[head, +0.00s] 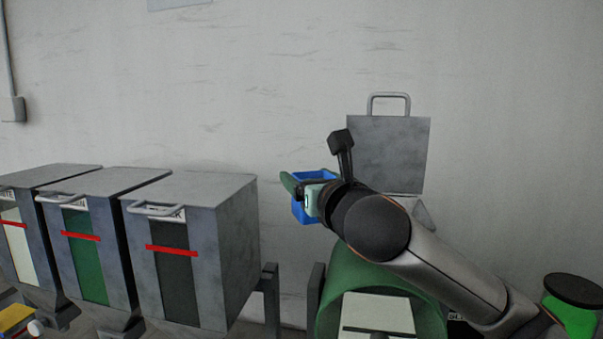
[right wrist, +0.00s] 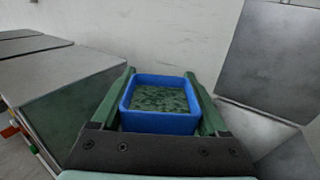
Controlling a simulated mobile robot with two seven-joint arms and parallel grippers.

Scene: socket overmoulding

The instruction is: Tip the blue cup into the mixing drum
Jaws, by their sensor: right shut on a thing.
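The blue cup (head: 312,211) is a square, open-topped container, held in the air in front of the wall. In the right wrist view the cup (right wrist: 160,124) is upright and holds many small dark green pieces. My right gripper (head: 297,190) is shut on it, with one green finger on each side (right wrist: 166,105). The mixing drum (head: 345,268) is a green rounded body below and to the right of the cup. Its grey lid (head: 388,155) with a handle stands raised behind it. My right arm hides part of the drum. My left gripper is in neither view.
Several grey lidded bins (head: 215,210) with red stripes and coloured windows stand to the left of the drum. A yellow object (head: 15,318) shows at the lower left corner. A plain wall (head: 250,90) stands behind. The air above the bins is free.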

